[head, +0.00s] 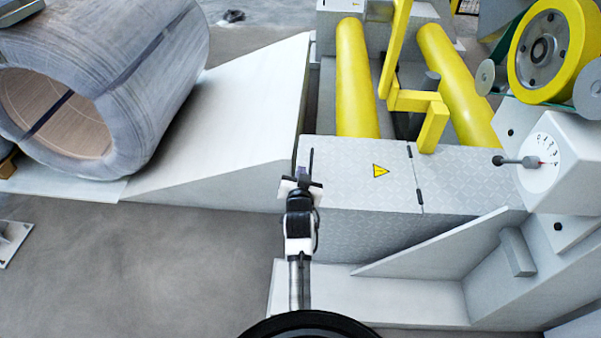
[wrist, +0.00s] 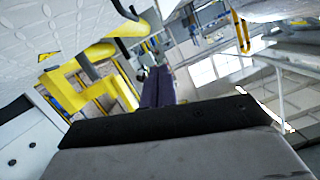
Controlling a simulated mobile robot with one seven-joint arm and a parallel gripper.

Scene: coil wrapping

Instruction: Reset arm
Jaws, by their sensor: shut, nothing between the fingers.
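My arm reaches forward from the bottom middle of the head view. My gripper (head: 302,172) is at its far end, in front of the near edge of the metal-plated machine deck (head: 345,185) as seen from above. In the wrist view, the two dark purple fingers of my gripper (wrist: 158,80) are together with nothing between them. The wrist view is tilted, with the yellow rollers and frame to the left.
A large wrapped coil (head: 140,70) lies at the upper left beside a white ramp (head: 225,110). Yellow rollers (head: 356,80) and a yellow bracket (head: 432,125) stand behind the deck. A dial box (head: 560,160) is at the right. Grey floor (head: 130,270) is open at lower left.

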